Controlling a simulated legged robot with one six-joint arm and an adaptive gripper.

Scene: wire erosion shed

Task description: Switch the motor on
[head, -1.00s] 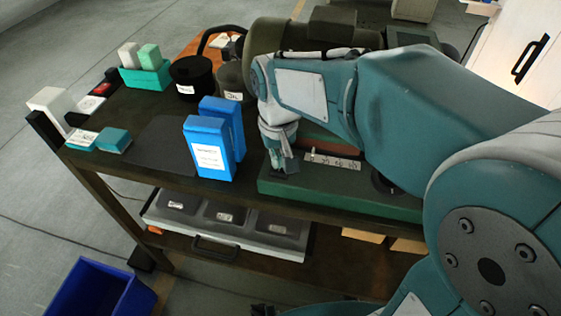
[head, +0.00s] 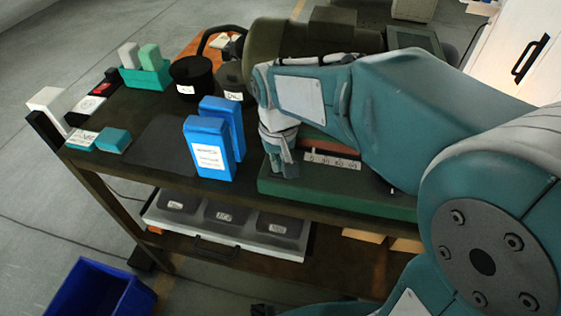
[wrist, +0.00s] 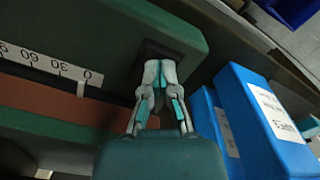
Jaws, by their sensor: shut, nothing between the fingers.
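The motor's machine has a green base (head: 330,196) on the cart top, with a white scale strip (head: 332,161) marked in numbers. The strip also shows in the wrist view (wrist: 45,64), with a pale pointer at 0. In the wrist view a dark recessed plate (wrist: 146,55) is set in the green base near its end; it may hold the switch, but my fingers cover most of it. My gripper (head: 283,168) is shut and empty, its fingertips at this plate in the wrist view (wrist: 160,70). I cannot tell whether they touch it or how a switch is set.
Two blue boxes (head: 209,150) stand upright just left of my gripper. Black and grey canisters (head: 191,78) stand behind them. A teal holder (head: 146,76) and small boxes (head: 113,140) are farther left. A drawer tray (head: 222,222) is below, and a blue bin (head: 95,290) is on the floor.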

